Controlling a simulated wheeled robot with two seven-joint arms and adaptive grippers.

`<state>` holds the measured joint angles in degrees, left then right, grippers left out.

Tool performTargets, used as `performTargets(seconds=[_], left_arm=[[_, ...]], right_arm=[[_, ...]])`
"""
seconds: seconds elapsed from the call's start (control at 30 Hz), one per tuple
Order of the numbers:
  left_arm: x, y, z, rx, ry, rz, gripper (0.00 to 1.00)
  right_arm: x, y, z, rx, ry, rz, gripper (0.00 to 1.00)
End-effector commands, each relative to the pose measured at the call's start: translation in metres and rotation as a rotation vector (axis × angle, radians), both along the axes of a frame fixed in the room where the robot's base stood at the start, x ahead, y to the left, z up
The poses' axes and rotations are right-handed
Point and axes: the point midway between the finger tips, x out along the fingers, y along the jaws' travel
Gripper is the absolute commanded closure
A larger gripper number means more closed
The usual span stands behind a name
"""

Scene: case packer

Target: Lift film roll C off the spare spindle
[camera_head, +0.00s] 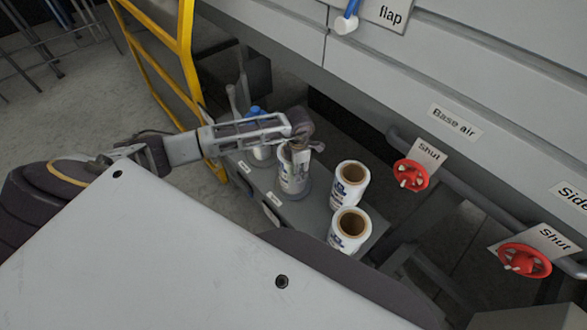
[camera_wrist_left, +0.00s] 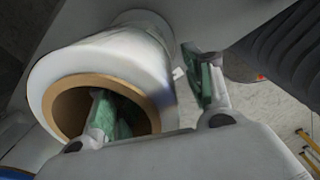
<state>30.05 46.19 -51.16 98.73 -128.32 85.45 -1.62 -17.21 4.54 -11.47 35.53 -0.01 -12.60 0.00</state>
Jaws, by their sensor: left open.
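A white film roll (camera_head: 293,182) stands upright on the grey shelf, under my left gripper (camera_head: 299,153). Its letter is not readable, so I cannot tell from the label that it is roll C. In the left wrist view the roll (camera_wrist_left: 150,50) shows its brown cardboard core. One green-padded finger of my left gripper (camera_wrist_left: 155,95) reaches into the core opening and the other is outside the roll wall. The jaws are open with the wall between them. The spindle is hidden. My right gripper is not in view.
Two more white rolls (camera_head: 350,183) (camera_head: 349,232) stand to the right on the shelf (camera_head: 306,214). A blue-topped item (camera_head: 256,112) stands behind my gripper. A yellow guard rail (camera_head: 185,60) is at the left; red valve wheels (camera_head: 411,175) (camera_head: 524,260) are at the right.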

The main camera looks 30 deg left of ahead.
Motion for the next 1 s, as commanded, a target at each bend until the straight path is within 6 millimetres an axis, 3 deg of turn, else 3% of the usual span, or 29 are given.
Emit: performTargets(seconds=[0.13, 0.53, 1.0], left_arm=[[0.0001, 0.0001, 0.0003, 0.000, 0.000, 0.000, 0.50], [0.0001, 0.0001, 0.0004, 0.000, 0.000, 0.000, 1.00], [0.0014, -0.0003, 0.0018, -0.001, -0.004, 0.000, 1.00]], right_arm=[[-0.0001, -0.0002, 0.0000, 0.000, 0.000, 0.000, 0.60], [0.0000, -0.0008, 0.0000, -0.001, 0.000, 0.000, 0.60], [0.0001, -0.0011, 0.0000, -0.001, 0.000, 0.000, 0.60]])
